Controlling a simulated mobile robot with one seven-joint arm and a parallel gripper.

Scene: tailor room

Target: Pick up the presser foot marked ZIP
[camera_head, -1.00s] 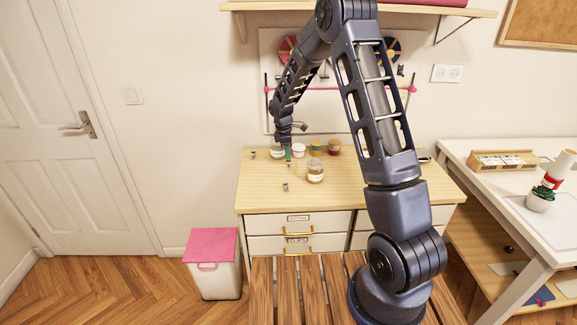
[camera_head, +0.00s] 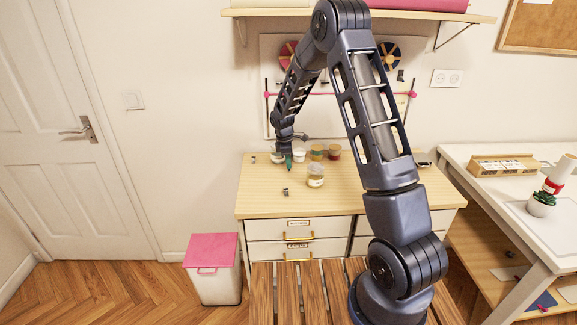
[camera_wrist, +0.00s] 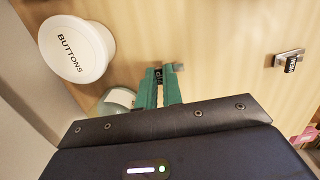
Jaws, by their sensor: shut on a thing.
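My gripper (camera_head: 288,163) is at the back left of the wooden cabinet top, close to the jars. In the wrist view its teal fingers (camera_wrist: 161,88) are closed on a small metal presser foot (camera_wrist: 158,75) with a dark label. The lettering on that label is too small to read surely. Another presser foot (camera_wrist: 289,61) with a black label lies apart on the wood to the right; its marking is also unclear. In the head view one presser foot (camera_head: 285,191) lies near the cabinet's front, and a small metal piece (camera_head: 253,159) lies at the back left.
A white jar marked BUTTONS (camera_wrist: 77,49) stands left of the fingers, with a glass jar (camera_wrist: 116,103) close beside them. A larger jar (camera_head: 315,176) stands mid-cabinet; brown-lidded jars (camera_head: 334,152) stand behind. The cabinet's front left is mostly clear.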

